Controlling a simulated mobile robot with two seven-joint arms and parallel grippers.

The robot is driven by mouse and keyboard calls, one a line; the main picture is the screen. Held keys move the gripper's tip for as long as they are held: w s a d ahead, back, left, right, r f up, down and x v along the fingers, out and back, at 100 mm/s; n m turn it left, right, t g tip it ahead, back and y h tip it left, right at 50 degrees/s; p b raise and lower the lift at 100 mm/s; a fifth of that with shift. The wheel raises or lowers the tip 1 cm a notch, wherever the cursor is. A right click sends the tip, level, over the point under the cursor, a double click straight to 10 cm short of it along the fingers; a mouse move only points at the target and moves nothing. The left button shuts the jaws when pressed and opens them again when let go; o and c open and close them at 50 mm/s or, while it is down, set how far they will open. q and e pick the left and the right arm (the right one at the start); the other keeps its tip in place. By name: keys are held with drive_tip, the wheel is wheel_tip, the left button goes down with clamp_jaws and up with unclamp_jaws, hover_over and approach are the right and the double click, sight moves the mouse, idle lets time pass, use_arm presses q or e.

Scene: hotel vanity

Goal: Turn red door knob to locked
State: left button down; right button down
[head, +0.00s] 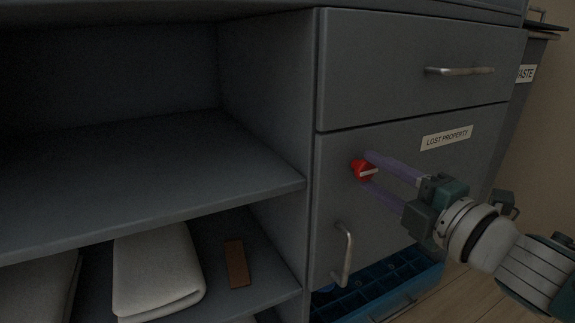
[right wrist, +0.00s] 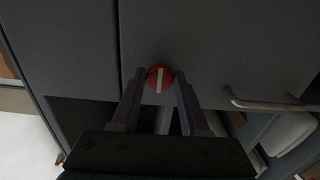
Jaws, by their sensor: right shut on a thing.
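The red door knob (head: 363,171) sits on the grey cabinet door (head: 330,205) under the top drawer, near the door's left edge. It carries a white bar, which looks nearly level in the head view. My right gripper (head: 366,172) comes in from the right, with its purple fingers on both sides of the knob, shut on it. In the right wrist view the knob (right wrist: 160,78) shows between the fingertips of the gripper (right wrist: 161,80), its white bar near upright. The left gripper is in neither view.
A metal handle (head: 344,254) stands out from the door below the knob, and another handle (head: 460,71) is on the drawer above. Open shelves at left hold folded towels (head: 155,270) and a brown block (head: 236,264). A blue crate (head: 390,285) sits on the floor below.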

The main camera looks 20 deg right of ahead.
idle(0.3)
drive_tip(key=shift+c, duration=2.2)
unclamp_jaws()
drive_tip(key=shift+s, duration=0.35)
drive_tip(key=s+p, duration=0.2)
drive_tip(key=s, duration=0.7)
drive_tip(key=shift+d, duration=0.4)
drive_tip(key=shift+s, duration=0.1)
